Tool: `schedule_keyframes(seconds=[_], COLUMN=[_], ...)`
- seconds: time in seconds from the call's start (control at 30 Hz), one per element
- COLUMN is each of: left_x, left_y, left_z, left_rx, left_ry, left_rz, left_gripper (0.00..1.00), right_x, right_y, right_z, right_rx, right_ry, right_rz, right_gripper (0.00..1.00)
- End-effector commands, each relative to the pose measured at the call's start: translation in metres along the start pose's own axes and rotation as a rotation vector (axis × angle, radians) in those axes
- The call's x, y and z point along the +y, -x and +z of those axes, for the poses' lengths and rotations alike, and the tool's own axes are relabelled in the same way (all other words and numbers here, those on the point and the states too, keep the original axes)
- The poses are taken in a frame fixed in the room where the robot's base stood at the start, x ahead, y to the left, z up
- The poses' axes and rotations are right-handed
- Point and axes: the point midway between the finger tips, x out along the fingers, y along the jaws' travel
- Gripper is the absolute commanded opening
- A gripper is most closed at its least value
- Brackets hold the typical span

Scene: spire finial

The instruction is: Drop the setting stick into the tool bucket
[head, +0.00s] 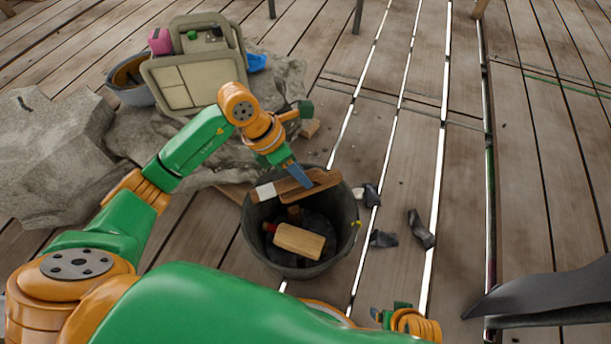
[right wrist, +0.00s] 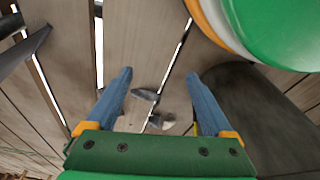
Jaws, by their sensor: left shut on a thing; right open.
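The setting stick (head: 322,184), a wooden bar with a pale end at left, is held level over the far rim of the tool bucket. My left gripper (head: 304,179) is shut on it from above. The dark tool bucket (head: 250,222) stands on the plank floor with its mouth open, and a wooden-headed tool (head: 299,241) lies inside. The bucket's dark side also shows at right in the right wrist view (right wrist: 253,108). My right gripper (right wrist: 160,98) is open and empty, with planks between its fingers; its fingertips are hard to see in the head view.
Dark scraps (head: 421,229) lie on the planks right of the bucket. Rocks (head: 50,140) and a beige tool bag (head: 190,80) are behind at left, with another bucket (head: 130,93) beside the bag. Gaps run between the planks. The floor at right is mostly clear.

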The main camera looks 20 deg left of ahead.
Motion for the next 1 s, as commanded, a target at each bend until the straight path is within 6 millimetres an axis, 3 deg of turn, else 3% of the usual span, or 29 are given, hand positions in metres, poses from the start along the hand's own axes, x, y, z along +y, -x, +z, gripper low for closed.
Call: schedule_keyframes(seconds=[0.17, 0.3, 0.6, 1.0], left_x=[0.004, 0.007, 0.011, 0.012], left_y=[-0.018, -0.032, -0.052, -0.053], left_z=[-0.007, -0.014, -0.022, -0.022], left_rx=[-0.002, -0.001, 0.000, 0.000], left_ry=[0.012, 0.010, 0.008, 0.008], left_rz=[0.003, 0.002, 0.001, 0.001], left_gripper=[0.00, 0.00, 0.00, 0.00], right_x=[0.000, -0.001, -0.001, -0.001], right_y=[0.015, 0.041, 0.092, 0.105], right_z=[-0.017, -0.030, -0.036, -0.036], right_rx=[0.025, 0.044, 0.074, 0.079], right_ry=[-0.004, -0.007, -0.006, -0.006], right_rz=[-0.002, -0.005, -0.007, -0.007], right_gripper=[0.86, 0.86, 0.86, 0.86])
